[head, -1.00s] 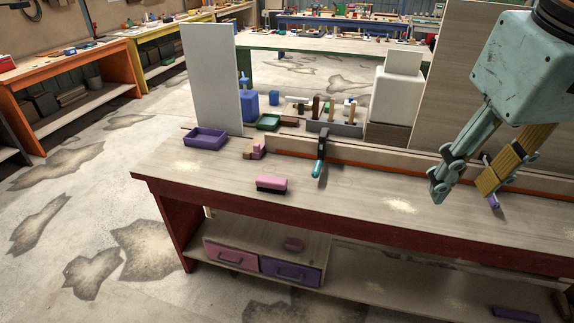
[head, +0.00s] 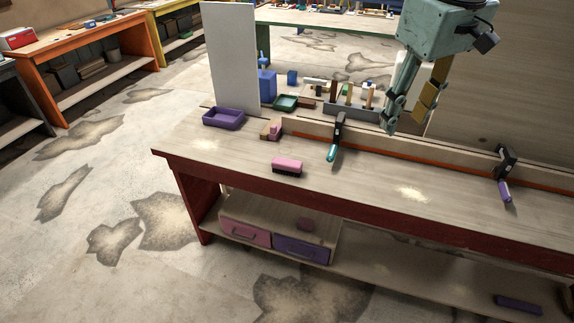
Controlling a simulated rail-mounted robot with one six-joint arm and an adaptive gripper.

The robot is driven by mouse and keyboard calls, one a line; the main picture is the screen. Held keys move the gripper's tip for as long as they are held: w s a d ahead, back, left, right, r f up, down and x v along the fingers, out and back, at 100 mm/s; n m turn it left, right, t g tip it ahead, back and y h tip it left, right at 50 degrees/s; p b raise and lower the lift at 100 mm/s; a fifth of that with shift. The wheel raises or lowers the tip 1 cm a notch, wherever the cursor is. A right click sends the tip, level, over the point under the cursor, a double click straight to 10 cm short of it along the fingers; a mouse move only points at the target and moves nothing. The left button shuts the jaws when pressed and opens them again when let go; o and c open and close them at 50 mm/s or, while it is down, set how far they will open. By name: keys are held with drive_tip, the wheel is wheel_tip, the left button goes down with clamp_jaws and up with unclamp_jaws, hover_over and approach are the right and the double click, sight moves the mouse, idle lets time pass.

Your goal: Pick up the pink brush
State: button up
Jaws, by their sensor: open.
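The pink brush (head: 287,166) has a pink top and dark bristles below. It lies on the wooden workbench top (head: 240,160), near the front edge left of centre, bristles down. My gripper (head: 405,120) hangs above the back part of the bench, to the right of the brush and well apart from it. Its fingers point down and are open, with nothing between them.
A clamp with a teal handle (head: 335,145) stands just right of the brush. A second clamp with a purple handle (head: 504,185) is further right. A purple tray (head: 223,118) and a pink-and-wood block (head: 271,130) lie behind left. Bench between the clamps is clear.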

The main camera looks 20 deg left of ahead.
drive_tip(key=w+a+f+n+p, duration=0.2)
drive_tip(key=w+a+f, duration=0.1)
drive_tip(key=w+a, duration=0.5)
drive_tip(key=n+g+p, duration=0.2)
drive_tip(key=n+p, duration=0.4)
drive_tip(key=n, duration=0.2)
hover_over(287, 162)
wheel_tip(287, 162, down, 21)
drive_tip(key=shift+w+a+f+h, duration=0.1)
drive_tip(key=shift+w+h, duration=0.15)
drive_tip(key=shift+h, duration=0.05)
drive_tip(key=shift+f, duration=4.3)
drive_tip(key=shift+s+f, duration=0.15)
drive_tip(key=shift+f, duration=2.45)
